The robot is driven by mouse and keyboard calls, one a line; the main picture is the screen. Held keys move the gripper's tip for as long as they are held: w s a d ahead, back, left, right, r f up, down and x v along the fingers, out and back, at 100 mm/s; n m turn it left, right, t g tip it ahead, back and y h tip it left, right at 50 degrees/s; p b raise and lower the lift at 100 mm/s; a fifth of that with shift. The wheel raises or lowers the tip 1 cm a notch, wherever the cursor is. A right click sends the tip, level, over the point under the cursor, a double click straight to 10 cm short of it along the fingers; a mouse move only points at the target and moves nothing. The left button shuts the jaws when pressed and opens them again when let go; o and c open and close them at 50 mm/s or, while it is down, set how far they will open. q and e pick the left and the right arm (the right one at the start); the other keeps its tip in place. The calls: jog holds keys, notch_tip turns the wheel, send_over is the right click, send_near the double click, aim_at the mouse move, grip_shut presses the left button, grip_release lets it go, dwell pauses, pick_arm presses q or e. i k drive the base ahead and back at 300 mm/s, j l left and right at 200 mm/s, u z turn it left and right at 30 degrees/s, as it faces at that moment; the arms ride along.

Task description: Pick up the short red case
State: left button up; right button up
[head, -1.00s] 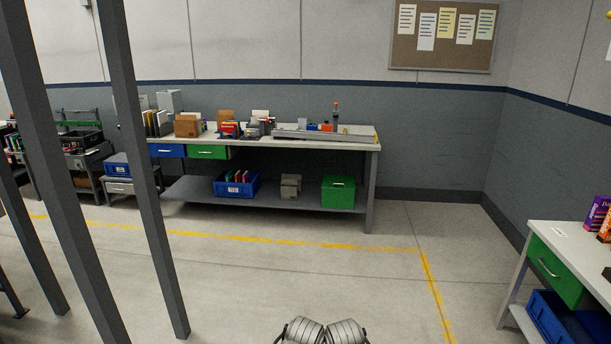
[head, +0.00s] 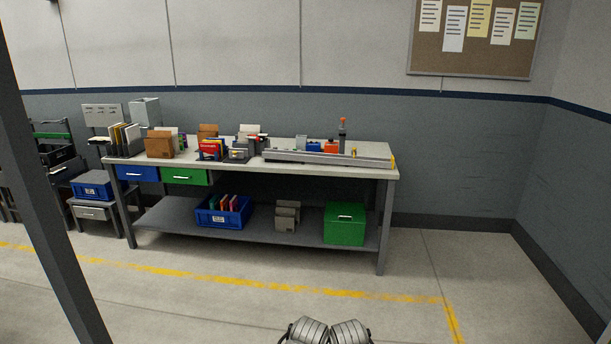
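A small red item (head: 210,149) stands on the workbench (head: 225,165) across the room, among boxes and folders. A smaller orange-red item (head: 331,147) sits farther right on the same bench, beside a small blue one (head: 313,146). From this distance I cannot tell which, if either, is the short red case. Neither of my grippers shows in the head view. Only grey ribbed parts of my own body show at the bottom edge.
A grey post (head: 45,200) rises close on the left. A blue bin (head: 223,215) with upright items and a green box (head: 344,224) stand on the bench's lower shelf. The floor before the bench is clear, with a yellow line (head: 270,287) across it.

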aim_at(208, 148)
jog(key=i+l, duration=0.1)
jog(key=i, duration=2.05)
jog(key=i+u, duration=0.45)
jog(key=i+l+u, duration=0.3)
jog(key=i+u, duration=0.2)
jog(key=i+l+u, duration=0.45)
